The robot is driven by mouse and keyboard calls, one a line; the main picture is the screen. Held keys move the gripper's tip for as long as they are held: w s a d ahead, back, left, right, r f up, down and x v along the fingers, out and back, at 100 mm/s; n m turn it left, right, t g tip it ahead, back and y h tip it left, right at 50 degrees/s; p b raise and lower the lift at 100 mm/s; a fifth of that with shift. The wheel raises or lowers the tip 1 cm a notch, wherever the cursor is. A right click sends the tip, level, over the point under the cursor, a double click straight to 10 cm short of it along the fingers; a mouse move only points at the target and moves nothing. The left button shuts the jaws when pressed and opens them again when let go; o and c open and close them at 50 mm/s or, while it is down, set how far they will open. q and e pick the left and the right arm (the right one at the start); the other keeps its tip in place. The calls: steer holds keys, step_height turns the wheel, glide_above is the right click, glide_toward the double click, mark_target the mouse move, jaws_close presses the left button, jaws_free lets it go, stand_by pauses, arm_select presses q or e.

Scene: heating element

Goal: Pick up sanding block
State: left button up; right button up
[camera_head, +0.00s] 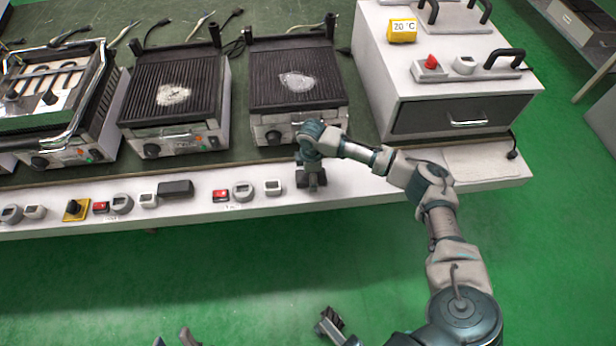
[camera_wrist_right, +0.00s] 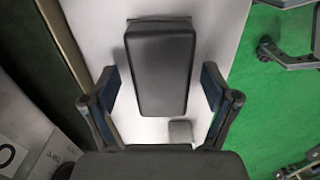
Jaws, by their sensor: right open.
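The sanding block, a dark grey rounded rectangular block (camera_wrist_right: 160,75), lies on the white front strip of the bench in the right wrist view. My right gripper (camera_wrist_right: 160,95) is open, with one finger on each side of the block and a visible gap to both sides. In the head view my right gripper (camera_head: 311,180) points down at the bench's front strip and hides what is under it. My left gripper (camera_head: 258,333) is open and empty over the floor at the bottom edge, only its fingertips showing.
A small grey square device (camera_wrist_right: 180,130) sits close to the block. Along the front strip stand several switches, including a red one (camera_head: 220,195), and another black block (camera_head: 175,188). Contact grills (camera_head: 297,80) and a white cabinet (camera_head: 450,90) stand behind. Green floor (camera_head: 150,290) is clear.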

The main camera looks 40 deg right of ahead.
arm_select(q)
steer(key=shift+s+a+r, duration=0.1)
steer(key=shift+s+r, duration=0.05)
arm_select(e)
steer(key=shift+a, duration=0.1)
steer(key=c, duration=1.3)
arm_select(q)
steer(key=shift+w, duration=0.2)
arm_select(e)
steer(key=shift+r, duration=0.15)
